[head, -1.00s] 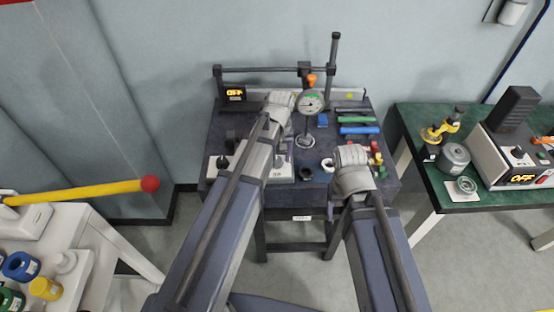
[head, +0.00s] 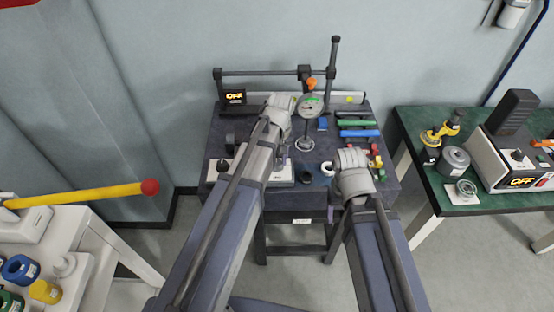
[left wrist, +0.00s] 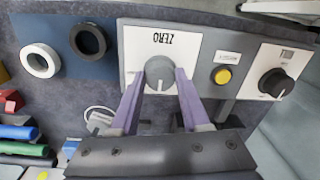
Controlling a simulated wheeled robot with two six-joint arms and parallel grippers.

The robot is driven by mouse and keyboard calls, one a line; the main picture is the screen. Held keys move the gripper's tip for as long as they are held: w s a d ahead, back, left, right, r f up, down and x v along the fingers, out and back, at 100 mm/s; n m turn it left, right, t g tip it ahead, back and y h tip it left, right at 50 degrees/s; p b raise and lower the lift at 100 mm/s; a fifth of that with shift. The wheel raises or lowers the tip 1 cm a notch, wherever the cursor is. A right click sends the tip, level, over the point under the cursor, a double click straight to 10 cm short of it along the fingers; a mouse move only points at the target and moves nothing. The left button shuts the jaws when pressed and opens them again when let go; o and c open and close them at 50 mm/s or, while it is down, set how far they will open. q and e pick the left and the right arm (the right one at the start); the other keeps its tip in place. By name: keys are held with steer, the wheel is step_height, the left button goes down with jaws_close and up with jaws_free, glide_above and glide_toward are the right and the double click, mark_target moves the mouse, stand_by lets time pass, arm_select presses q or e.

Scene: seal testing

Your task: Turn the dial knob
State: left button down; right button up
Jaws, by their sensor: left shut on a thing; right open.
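The grey dial knob (left wrist: 160,70), with a white pointer line, sits on a white plate marked ZERO (left wrist: 133,42) in the left wrist view. My left gripper (left wrist: 161,76) has its two purple fingers shut on it, one at each side. In the head view my left gripper (head: 283,158) is over the control panel (head: 252,180), and its arm hides much of the panel and the knob. My right gripper (head: 331,213) hangs open at the workbench's front edge, mostly hidden behind its own wrist.
A yellow button (left wrist: 222,75) and a darker knob (left wrist: 275,83) share the panel. A white ring (left wrist: 40,61) and a black ring (left wrist: 88,40) lie beside it. A dial gauge (head: 310,105) stands behind, and a display reads OFF (head: 235,96).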

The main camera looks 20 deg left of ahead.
arm_select(q)
steer(key=m, duration=0.5)
steer(key=shift+m, duration=0.4)
steer(key=m, duration=0.5)
steer(key=shift+m+t, duration=0.3)
steer(key=shift+m, duration=0.3)
steer(key=shift+c, duration=1.9)
jaws_free()
steer(key=shift+r, duration=0.1)
